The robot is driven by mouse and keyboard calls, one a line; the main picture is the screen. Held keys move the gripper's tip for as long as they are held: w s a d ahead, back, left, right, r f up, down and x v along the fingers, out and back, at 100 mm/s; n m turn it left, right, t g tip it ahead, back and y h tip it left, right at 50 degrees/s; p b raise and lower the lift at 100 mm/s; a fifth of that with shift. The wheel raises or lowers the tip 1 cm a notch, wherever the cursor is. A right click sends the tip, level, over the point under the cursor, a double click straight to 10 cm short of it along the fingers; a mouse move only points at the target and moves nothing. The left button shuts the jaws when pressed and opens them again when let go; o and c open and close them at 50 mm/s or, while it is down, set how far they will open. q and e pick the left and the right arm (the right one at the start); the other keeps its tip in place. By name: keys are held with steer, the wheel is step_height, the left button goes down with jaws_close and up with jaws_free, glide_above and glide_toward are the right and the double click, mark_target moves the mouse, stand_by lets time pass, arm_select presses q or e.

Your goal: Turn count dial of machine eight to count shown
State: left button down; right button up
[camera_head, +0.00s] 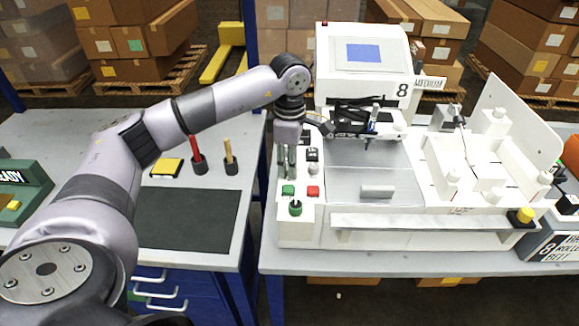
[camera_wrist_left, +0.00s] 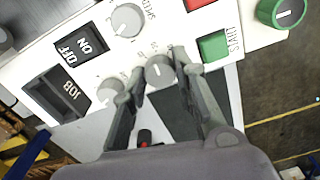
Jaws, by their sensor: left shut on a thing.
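Machine eight (camera_head: 375,85) is a white plotter with an "8" on its front, right of centre in the head view. Its control panel runs down its left side. My left gripper (camera_head: 287,168) points down over this panel. In the left wrist view its fingertips (camera_wrist_left: 158,68) are shut on a small grey-white dial (camera_wrist_left: 160,72), one finger on each side. I take it to be the count dial, but its label and the count shown are not readable. Another similar dial (camera_wrist_left: 110,91) sits beside it. My right gripper is not in view.
A speed dial (camera_wrist_left: 127,20), an ON/OFF switch (camera_wrist_left: 80,43), a JOB slot (camera_wrist_left: 58,93), a green START button (camera_wrist_left: 213,46) and a green knob (camera_wrist_left: 283,11) surround the grip. A red-handled tool (camera_head: 197,150) and a wooden-handled one (camera_head: 229,155) stand on the left table.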

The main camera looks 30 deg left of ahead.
arm_select(q)
steer(key=shift+w+m, duration=0.1)
steer(key=shift+m, duration=0.4)
steer(key=shift+r+b, duration=0.1)
steer(key=shift+b, duration=0.2)
steer(key=c, duration=1.6)
jaws_free()
steer(key=shift+o, duration=0.2)
steer(key=shift+r, duration=0.2)
step_height(320, 180, up, 12)
steer(key=shift+f, duration=0.25)
